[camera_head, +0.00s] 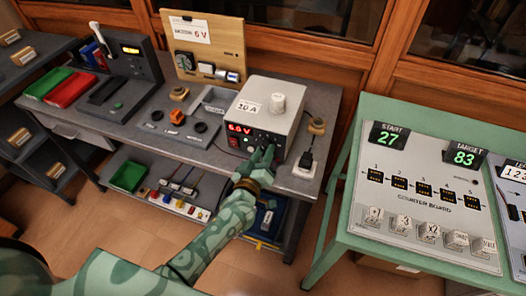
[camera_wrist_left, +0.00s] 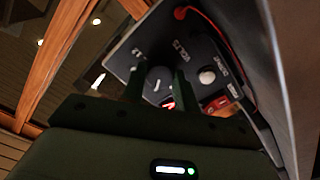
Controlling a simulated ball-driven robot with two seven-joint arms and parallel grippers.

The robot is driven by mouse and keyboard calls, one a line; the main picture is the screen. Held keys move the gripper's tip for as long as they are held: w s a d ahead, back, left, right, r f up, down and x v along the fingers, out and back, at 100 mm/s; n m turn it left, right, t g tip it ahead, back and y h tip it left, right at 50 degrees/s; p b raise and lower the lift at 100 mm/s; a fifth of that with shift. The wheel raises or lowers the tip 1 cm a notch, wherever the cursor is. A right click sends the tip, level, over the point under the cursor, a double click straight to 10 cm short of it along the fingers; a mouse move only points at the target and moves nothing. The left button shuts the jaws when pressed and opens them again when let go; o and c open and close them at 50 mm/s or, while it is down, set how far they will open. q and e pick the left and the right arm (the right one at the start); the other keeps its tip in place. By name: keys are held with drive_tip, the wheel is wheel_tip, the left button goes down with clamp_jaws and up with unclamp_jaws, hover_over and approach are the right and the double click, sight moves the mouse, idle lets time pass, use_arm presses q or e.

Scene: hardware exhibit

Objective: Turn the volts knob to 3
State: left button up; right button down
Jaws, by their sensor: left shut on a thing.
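The power supply (camera_head: 268,100) is a pale box with a dark front panel, standing on the grey bench. Its red display (camera_head: 240,128) seems to read about 6 V; the last digit is hard to make out. My left gripper (camera_head: 264,156) reaches up to the front panel and hides part of it. In the left wrist view the volts knob (camera_wrist_left: 156,80), dark with a white mark, sits between the fingers of my left gripper (camera_wrist_left: 158,88), under the VOLTS lettering. The gripper is shut on this knob. My right gripper is not in view.
A white round knob (camera_wrist_left: 207,76) and a red switch (camera_wrist_left: 216,103) are close beside the fingers. A wooden board (camera_head: 205,45) with a 6 V card stands behind. A green counter-board table (camera_head: 345,215) stands at right.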

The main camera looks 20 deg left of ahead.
use_arm(q)
drive_tip(key=n, duration=0.4)
drive_tip(key=shift+n+p, duration=0.3)
drive_tip(key=n, duration=0.4)
drive_tip(key=shift+n, duration=0.3)
drive_tip(key=o, duration=1)
drive_tip(key=shift+s, duration=0.15)
drive_tip(key=s, duration=0.5)
drive_tip(key=s+p, duration=0.1)
drive_tip(key=s, duration=0.4)
drive_tip(key=s+p, duration=0.1)
drive_tip(key=s, duration=0.5)
drive_tip(key=shift+s+a, duration=0.1)
drive_tip(key=shift+a, duration=0.15)
